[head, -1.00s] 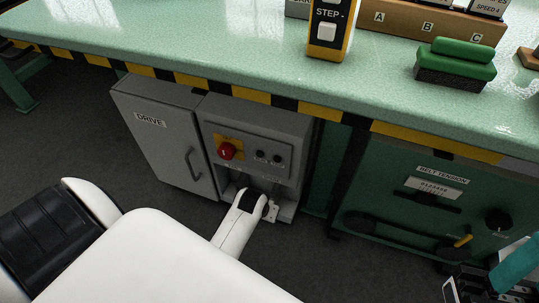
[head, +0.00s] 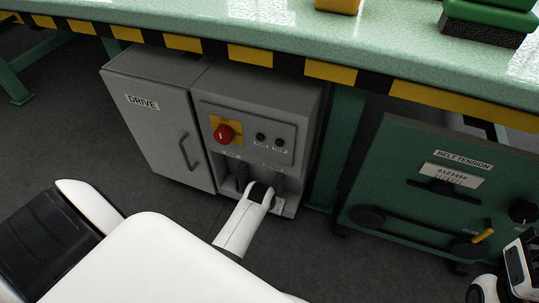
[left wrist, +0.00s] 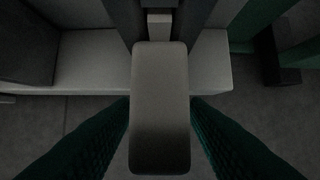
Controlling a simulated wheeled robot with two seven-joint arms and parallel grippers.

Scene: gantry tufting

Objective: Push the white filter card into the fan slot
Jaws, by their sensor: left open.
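In the left wrist view my left gripper (left wrist: 159,110) is open. Its dark green ribbed fingers lie on either side of a pale grey rounded block (left wrist: 160,125). I cannot tell whether this block is the filter card, or whether the fingers touch it. A smaller pale block (left wrist: 159,24) is behind it. In the head view my left arm reaches the lower front of the grey DRIVE cabinet (head: 295,105), where a dark recess shows. My arm's end hides the gripper and part of this recess.
The cabinet has a red button (head: 223,133) and a closed door with a handle (head: 187,153). A green BELT TENSION panel (head: 400,165) stands to the right. The green bench (head: 190,15) with a striped edge overhangs both. Dark floor (head: 75,140) is clear to the left.

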